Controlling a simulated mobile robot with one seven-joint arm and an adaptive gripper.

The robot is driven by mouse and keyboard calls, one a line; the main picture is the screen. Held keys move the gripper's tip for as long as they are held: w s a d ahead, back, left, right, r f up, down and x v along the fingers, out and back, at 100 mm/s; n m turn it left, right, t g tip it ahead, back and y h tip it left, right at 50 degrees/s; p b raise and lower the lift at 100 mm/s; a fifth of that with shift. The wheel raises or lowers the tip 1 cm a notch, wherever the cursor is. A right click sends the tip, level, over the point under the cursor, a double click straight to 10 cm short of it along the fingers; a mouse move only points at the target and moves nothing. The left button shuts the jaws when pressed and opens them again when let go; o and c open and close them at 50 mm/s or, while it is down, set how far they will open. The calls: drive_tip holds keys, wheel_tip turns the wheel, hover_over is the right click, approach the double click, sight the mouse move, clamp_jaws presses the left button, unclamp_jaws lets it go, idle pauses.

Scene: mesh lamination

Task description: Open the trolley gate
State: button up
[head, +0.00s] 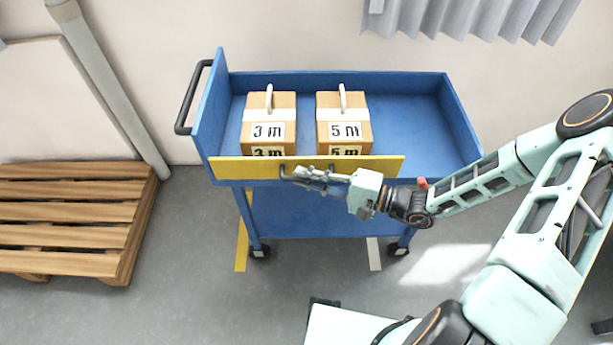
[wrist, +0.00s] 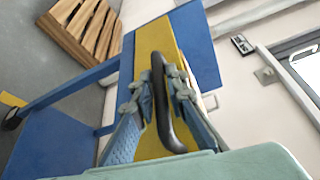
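The blue trolley (head: 462,120) has a yellow gate (head: 232,170) along its front. In the head view the gate stands upright, spanning from the left front corner to well short of the right corner. A dark bar handle (head: 284,172) is on the gate's outer face. My gripper (head: 304,174) is at this handle. In the wrist view the handle (wrist: 158,75) runs between the fingers of my gripper (wrist: 160,90), one finger close against each side. The gripper looks shut on it. The fingers hide part of the handle.
Two boxes, marked 3 m (head: 268,131) and 5 m (head: 343,131), stand on the trolley top behind the gate. A push handle (head: 187,98) is at the trolley's left. A wooden pallet (head: 70,205) lies left. The floor in front is mostly free.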

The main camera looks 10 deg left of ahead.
clamp_jaws()
